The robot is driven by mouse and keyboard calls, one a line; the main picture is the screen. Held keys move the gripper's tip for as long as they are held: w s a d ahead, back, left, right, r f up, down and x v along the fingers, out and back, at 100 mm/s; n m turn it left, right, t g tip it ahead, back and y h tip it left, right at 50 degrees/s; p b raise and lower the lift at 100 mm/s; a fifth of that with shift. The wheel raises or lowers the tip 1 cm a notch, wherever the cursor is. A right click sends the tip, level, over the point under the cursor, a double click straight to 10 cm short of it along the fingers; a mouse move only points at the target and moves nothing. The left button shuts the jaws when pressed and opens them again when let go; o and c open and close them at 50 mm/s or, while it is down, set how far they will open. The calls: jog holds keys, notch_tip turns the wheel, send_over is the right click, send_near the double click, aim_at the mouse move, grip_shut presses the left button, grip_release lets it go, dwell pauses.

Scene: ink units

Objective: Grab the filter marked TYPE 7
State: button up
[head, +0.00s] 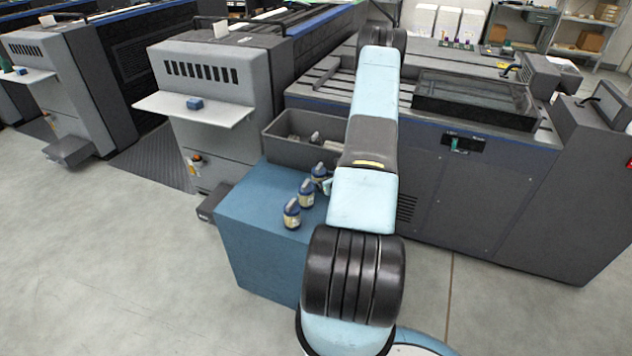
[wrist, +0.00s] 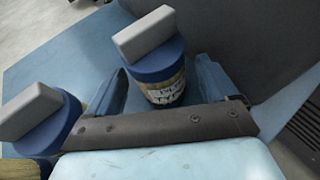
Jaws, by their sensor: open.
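Three filters with dark blue bodies, grey tops and cream labels stand in a row on a blue cabinet (head: 255,205): a near one (head: 291,214), a middle one (head: 306,194) and a far one (head: 319,171). My gripper (wrist: 161,66) is open, with one filter (wrist: 160,82) between its two blue fingers, gaps still showing beside it. That filter's label is partly in view, but I cannot read its type. A second filter (wrist: 42,122) is outside the left finger. In the head view my arm hides most of my gripper, near the far filter.
A grey open bin (head: 285,150) with several items inside stands behind the filters. A large dark machine (head: 480,195) is to the right. Grey machines with a shelf (head: 195,108) are to the left. The floor in front is clear.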

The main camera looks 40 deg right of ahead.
jog(key=shift+x, duration=0.9)
jog(key=c, duration=1)
jog(key=shift+c, duration=0.6)
jog(key=shift+r, duration=0.15)
